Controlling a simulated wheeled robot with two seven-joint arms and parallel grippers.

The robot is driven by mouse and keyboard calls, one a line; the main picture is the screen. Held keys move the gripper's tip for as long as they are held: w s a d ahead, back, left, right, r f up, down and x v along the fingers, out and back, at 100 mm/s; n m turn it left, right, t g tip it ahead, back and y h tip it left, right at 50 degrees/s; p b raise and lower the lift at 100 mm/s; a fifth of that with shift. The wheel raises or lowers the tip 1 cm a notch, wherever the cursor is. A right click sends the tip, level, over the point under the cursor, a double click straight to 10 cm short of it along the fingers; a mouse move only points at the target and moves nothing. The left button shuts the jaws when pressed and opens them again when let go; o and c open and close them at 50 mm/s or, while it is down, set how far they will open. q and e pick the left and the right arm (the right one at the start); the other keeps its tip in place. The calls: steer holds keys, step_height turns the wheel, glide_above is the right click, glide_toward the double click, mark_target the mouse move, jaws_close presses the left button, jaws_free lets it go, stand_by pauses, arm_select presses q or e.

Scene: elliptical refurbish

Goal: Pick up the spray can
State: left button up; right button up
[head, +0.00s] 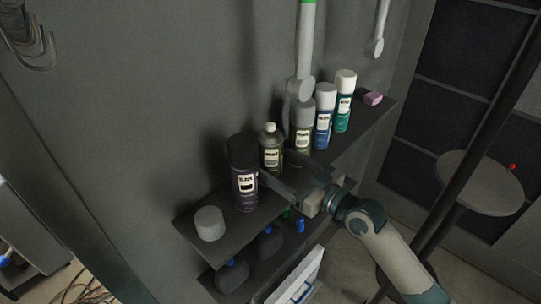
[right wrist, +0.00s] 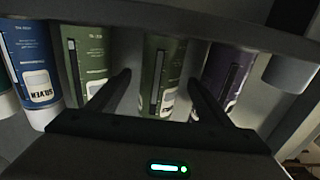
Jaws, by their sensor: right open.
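Several spray cans stand in a row on the upper wall shelf (head: 225,246). From near left to far right they are a dark purple-black can (head: 244,190), an olive can with a bare nozzle top (head: 271,160), a green can (head: 302,132), a blue can (head: 323,127) and a teal can (head: 342,118). My right gripper (head: 278,166) is open at the shelf front, facing the olive can. In the right wrist view, that olive can (right wrist: 160,75) shows between the two fingers, with no visible grip on it. My left gripper is not in view.
A grey cylinder (head: 209,223) stands at the shelf's near end, and a pink block (head: 373,98) lies at its far end. Dark bottles with blue parts (head: 268,244) stand on the shelf below. A round grey stool (head: 480,185) is at the right.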

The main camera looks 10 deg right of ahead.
mark_target(270, 160)
steer(key=shift+p+x, duration=0.5)
steer(key=shift+x, duration=1.35)
steer(key=shift+r, duration=0.1)
steer(key=c, duration=1.2)
